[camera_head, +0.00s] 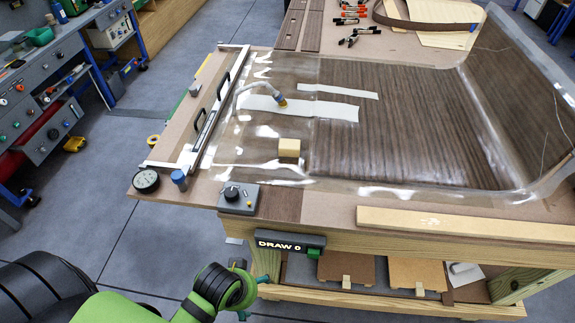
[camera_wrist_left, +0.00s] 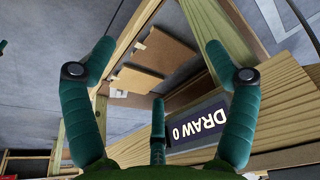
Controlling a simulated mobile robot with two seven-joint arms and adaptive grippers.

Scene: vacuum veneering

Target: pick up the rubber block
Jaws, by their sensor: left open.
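A small tan block (camera_head: 289,148), which looks like the rubber block, sits on the clear film near the front left of the workbench in the head view. It does not show in the left wrist view. My left gripper (camera_head: 252,285) is in front of the bench's front edge, lower than the top, nearer the viewer than the block and well apart from it. In the left wrist view its teal fingers (camera_wrist_left: 160,72) are spread wide with nothing between them. My right gripper is not in view.
The DRAW 0 display (camera_head: 284,244) and a control box with a knob (camera_head: 238,198) are at the bench front near my left gripper. A light wooden strip (camera_head: 465,225) lies along the front edge. A hose end (camera_head: 281,101) stands behind the block. Clamps (camera_head: 352,12) lie at the back.

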